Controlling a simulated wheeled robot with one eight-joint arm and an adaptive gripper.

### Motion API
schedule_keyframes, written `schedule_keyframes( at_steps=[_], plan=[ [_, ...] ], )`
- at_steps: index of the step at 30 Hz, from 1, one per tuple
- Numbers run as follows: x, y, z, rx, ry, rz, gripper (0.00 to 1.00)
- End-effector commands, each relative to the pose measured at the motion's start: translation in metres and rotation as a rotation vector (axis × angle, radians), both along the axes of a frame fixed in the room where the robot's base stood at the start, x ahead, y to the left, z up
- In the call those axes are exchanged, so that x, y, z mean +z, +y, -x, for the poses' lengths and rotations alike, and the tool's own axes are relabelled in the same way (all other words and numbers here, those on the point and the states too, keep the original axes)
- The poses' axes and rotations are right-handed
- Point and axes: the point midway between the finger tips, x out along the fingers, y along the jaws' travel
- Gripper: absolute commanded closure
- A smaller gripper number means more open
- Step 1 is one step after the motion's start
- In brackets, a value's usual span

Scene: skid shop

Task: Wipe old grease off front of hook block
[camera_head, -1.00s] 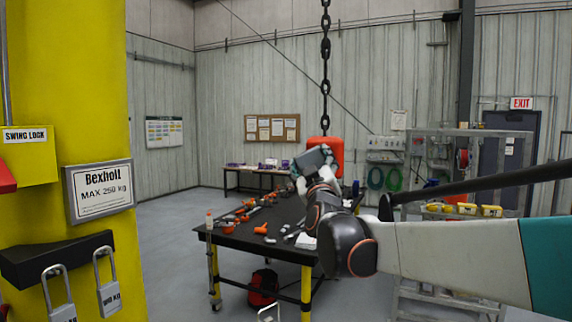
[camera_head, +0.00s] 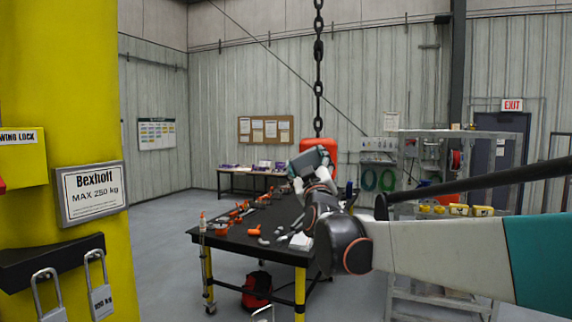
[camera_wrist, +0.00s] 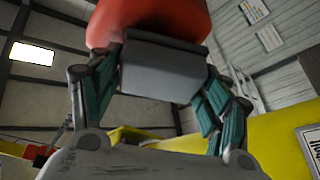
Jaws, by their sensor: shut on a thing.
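The red-orange hook block (camera_head: 322,144) hangs on a dark chain (camera_head: 318,60) above the far side of the table in the head view. Its rounded red underside (camera_wrist: 150,18) fills the top of the wrist view. My gripper (camera_head: 306,168) is in front of the hook block, shut on a grey block-shaped pad (camera_wrist: 160,72). The pad sits between the teal-sided fingers, close to the red surface. I cannot tell whether it touches. The pad and gripper cover the lower left of the hook block in the head view. No grease can be made out.
A black-topped table (camera_head: 240,240) with orange parts and tools stands below. A yellow column (camera_head: 65,100) with padlocks stands close on the left. A grey metal frame (camera_head: 440,170) stands at the right. The floor between column and table is clear.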

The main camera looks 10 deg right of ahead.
Motion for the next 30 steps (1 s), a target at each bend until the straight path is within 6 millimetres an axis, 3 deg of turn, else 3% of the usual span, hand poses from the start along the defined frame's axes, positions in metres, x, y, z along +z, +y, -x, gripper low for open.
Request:
schedule_keyframes(
  at_steps=[30],
  plan=[
    [0.000, -0.049, 0.021, 0.000, 0.000, 0.000, 0.49]
  ],
)
